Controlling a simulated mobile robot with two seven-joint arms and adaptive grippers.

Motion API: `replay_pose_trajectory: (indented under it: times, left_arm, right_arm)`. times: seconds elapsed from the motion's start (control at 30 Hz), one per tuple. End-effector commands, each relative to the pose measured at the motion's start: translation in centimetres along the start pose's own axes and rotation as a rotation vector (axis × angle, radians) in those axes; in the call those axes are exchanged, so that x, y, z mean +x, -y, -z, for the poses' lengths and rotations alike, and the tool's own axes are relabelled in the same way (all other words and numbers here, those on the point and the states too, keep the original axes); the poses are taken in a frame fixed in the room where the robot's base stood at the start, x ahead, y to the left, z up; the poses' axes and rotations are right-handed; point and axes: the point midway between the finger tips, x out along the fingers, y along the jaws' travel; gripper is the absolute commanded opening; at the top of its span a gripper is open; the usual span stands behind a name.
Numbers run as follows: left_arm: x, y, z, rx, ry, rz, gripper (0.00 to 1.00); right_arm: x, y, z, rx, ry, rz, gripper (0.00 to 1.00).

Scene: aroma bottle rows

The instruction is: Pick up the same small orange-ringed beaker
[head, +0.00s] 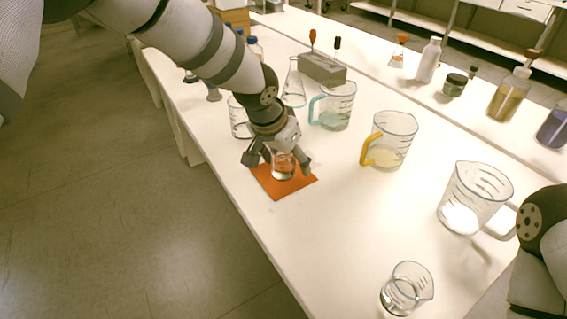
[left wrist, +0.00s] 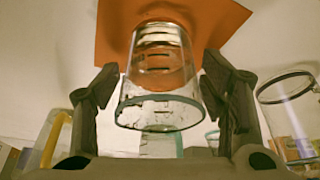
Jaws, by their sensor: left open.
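A small clear glass beaker (head: 284,170) stands on an orange mat (head: 271,188) near the table's left edge. It also shows in the left wrist view (left wrist: 158,75), between the fingers, with its rim toward the camera. The rim looks grey-green there; I cannot make out an orange ring apart from the orange mat behind the glass. My left gripper (head: 278,164) is open above the mat, with one finger on each side of the beaker. In the left wrist view gaps show between fingers and glass. My right gripper is out of view; only part of that arm shows at right.
A clear beaker (head: 239,120) and a teal-handled jug (head: 335,108) stand behind the gripper. A yellow-handled jug (head: 392,142), a large clear jug (head: 475,196) and a small beaker (head: 407,288) stand to the right. Free table lies in front of the mat.

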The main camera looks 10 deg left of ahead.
Motion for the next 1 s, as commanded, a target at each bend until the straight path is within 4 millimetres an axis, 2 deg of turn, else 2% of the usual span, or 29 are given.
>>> replay_pose_trajectory:
  times: [0.03,0.27,0.37,0.73,0.87,1.0]
  left_arm:
    - [-0.1,0.0,0.0,0.000,-0.001,0.000,0.65]
    - [-0.1,0.0,0.0,0.000,0.000,0.000,0.13]
    - [-0.1,0.0,0.0,0.000,0.000,0.000,0.05]
    - [-0.7,0.1,0.3,-0.001,-0.001,0.001,0.05]
    - [-1.8,0.1,0.8,-0.002,-0.003,0.001,0.05]
    - [-3.9,-0.3,1.2,0.002,-0.004,0.001,0.05]
  right_arm:
    - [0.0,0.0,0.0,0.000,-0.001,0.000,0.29]
    - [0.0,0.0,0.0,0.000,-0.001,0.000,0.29]
    - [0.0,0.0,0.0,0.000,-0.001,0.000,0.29]
    - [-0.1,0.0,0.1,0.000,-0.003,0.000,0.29]
    - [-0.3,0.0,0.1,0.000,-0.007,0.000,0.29]
    - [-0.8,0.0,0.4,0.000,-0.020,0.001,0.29]
